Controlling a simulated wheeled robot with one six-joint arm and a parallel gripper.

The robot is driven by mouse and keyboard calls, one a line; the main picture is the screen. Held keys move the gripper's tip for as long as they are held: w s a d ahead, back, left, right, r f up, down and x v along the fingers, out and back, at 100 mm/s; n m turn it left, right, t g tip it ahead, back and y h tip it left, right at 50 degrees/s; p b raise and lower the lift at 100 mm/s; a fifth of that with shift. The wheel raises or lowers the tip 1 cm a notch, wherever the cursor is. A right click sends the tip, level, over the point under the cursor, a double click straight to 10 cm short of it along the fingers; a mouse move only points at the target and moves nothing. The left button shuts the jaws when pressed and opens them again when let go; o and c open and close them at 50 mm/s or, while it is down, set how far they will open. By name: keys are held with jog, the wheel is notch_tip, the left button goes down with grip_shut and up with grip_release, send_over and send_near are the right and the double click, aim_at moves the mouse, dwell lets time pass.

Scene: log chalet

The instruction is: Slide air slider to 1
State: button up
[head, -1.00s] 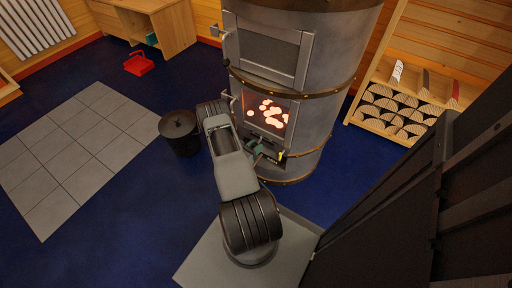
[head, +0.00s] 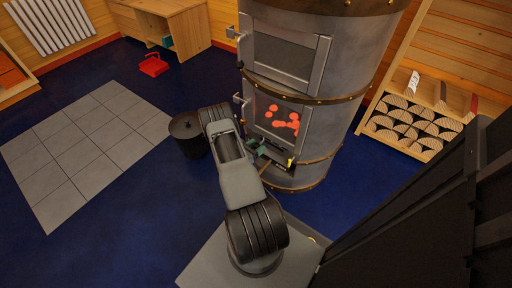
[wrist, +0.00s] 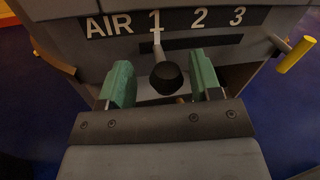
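The air slider's black knob (wrist: 166,77) shows in the wrist view, with its thin metal stem rising to just below the number 1 on the label plate (wrist: 180,21) reading AIR 1 2 3. A dark slot (wrist: 205,42) runs to the right below the numbers 2 and 3. My gripper (wrist: 163,84) is open, with one green finger on each side of the knob and a visible gap at both sides. In the head view my gripper (head: 257,148) is at the lower front of the grey stove (head: 345,75); the slider is too small to make out there.
A yellow-tipped handle (wrist: 296,55) sticks out to the right of the label. Embers glow behind the stove's lower door (head: 278,118). A log rack (head: 408,138) is at the right.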

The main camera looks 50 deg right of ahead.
jog(key=p+v, duration=0.3)
jog(key=v, duration=1)
jog(key=shift+a, duration=0.4)
jog(key=w+a+r+m+g+y+p, duration=0.1)
jog(key=a+r+m+y+p, duration=0.3)
jog(key=r, duration=0.7)
jog(key=r+m+g+y+p, duration=0.1)
jog(key=r+m+p, duration=0.3)
jog(key=r, duration=0.8)
jog(key=w+a+r+m+g+y+p, duration=0.1)
jog(key=a+r+m+y+p, duration=0.1)
jog(key=r+p, duration=0.65)
jog(key=s+a+r+m+t+y+p, duration=0.2)
jog(key=a+r+p, duration=0.3)
jog(key=r, duration=0.7)
jog(key=s+a+r+m+t+y+p, duration=0.2)
jog(key=a+r, duration=0.5)
jog(key=r, duration=0.5)
jog(key=s+a+r+m+t+y+p, duration=0.3)
jog(key=a+r+t+y+p, duration=0.3)
jog(key=r, duration=0.7)
jog(key=shift+m+y+p, duration=0.3)
jog(key=shift+p, duration=0.6)
jog(key=shift+a+r, duration=0.15)
jog(key=shift+a, duration=0.05)
jog(key=shift+c, duration=0.4)
